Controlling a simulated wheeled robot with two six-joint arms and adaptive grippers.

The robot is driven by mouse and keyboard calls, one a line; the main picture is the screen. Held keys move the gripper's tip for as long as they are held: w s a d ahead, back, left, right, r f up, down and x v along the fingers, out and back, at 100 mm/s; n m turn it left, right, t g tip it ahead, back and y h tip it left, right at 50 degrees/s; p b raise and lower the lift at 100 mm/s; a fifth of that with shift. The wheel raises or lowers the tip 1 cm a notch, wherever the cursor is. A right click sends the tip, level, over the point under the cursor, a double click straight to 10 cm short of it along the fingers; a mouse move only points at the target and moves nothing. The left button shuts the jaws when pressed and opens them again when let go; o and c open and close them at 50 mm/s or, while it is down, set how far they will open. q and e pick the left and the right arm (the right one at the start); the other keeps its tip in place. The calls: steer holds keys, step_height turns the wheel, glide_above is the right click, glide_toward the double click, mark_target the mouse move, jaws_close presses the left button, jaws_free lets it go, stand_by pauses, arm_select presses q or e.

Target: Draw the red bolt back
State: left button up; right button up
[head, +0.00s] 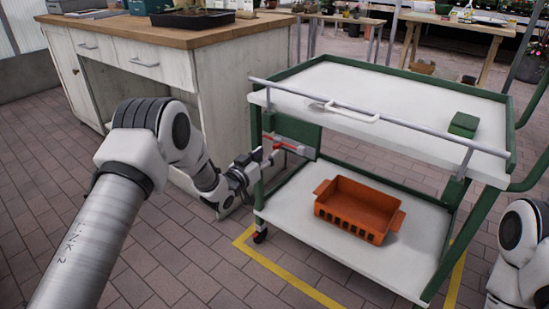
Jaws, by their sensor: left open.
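The red bolt (284,143) is a small red bar on a grey plate under the top shelf of the trolley, near its left end. A green panel (301,134) sits behind it. My left gripper (264,157) is open, close to the bolt's left end and beside the trolley's left green post. Part of the bolt is hidden by the gripper. I cannot tell whether the fingers touch it. My right arm shows only at the right edge, and its gripper is out of view.
The green-framed trolley (345,98) has a white top with a grey rail (345,112). An orange crate (356,207) stands on the lower shelf. A wooden-topped cabinet (170,35) stands left; the paved floor in front is clear.

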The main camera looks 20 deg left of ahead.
mark_target(276, 148)
arm_select(q)
steer(key=x, duration=0.2)
steer(key=b+x, duration=0.1)
steer(key=x, duration=0.1)
steer(key=shift+w+d+f, duration=0.2)
steer(key=shift+w+d, duration=0.1)
steer(key=shift+w, duration=0.05)
steer(key=shift+w+r, duration=0.1)
steer(key=shift+w, duration=0.15)
jaws_close()
steer(key=shift+s+d+r+p, duration=0.1)
steer(key=shift+s+d+p, duration=0.2)
steer(key=shift+d, duration=0.6)
steer(key=shift+s+d+p, duration=0.2)
steer(key=shift+s+d, duration=0.2)
steer(key=shift+d, duration=0.5)
steer(key=shift+c, duration=0.6)
jaws_free()
steer(key=shift+d+f, duration=0.1)
steer(key=shift+f, duration=0.1)
steer(key=shift+o, duration=0.6)
steer(key=shift+d, duration=0.1)
arm_select(e)
steer(key=shift+d+f, duration=0.15)
steer(key=shift+f, duration=0.2)
